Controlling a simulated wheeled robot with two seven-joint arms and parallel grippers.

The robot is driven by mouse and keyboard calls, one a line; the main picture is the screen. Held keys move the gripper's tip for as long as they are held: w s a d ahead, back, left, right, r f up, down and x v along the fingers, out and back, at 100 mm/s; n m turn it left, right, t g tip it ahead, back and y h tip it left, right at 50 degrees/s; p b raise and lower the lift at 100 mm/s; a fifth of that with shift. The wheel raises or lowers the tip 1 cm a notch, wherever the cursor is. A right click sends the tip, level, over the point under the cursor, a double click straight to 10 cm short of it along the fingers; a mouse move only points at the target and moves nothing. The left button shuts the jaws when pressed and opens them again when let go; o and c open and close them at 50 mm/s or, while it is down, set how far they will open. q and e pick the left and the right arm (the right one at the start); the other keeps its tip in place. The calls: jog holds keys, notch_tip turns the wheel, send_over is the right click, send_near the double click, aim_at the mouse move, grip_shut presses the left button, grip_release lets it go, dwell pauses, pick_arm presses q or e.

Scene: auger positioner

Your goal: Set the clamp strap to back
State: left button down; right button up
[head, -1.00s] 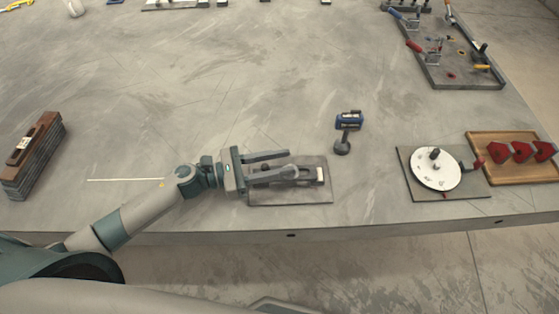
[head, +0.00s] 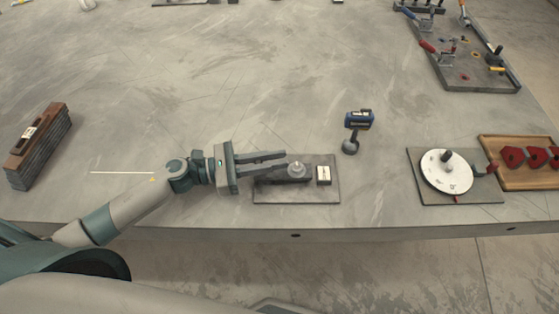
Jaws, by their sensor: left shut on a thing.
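The clamp strap (head: 292,177) is a dark bar lying on a flat grey base plate (head: 310,195) near the table's front edge in the head view. A small block with a pale label (head: 323,175) sits on the plate just right of the strap. My left gripper (head: 286,159) reaches in from the left, its fingers close together and shut on the strap. The fingers hide part of the strap's left half and the exact contact. My right gripper is out of view.
A white dial on a plate (head: 446,172) and a wooden tray of red pieces (head: 520,180) are to the right. A layered block stack (head: 40,147) is far left. The table's middle is clear.

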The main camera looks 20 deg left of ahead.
pick_arm(q)
jog(key=shift+a, duration=0.1)
jog(key=c, duration=1.8)
grip_release()
jog(key=shift+o, duration=0.6)
jog(key=shift+s+a, duration=0.1)
jog(key=shift+a, duration=0.1)
jog(key=shift+d, duration=0.1)
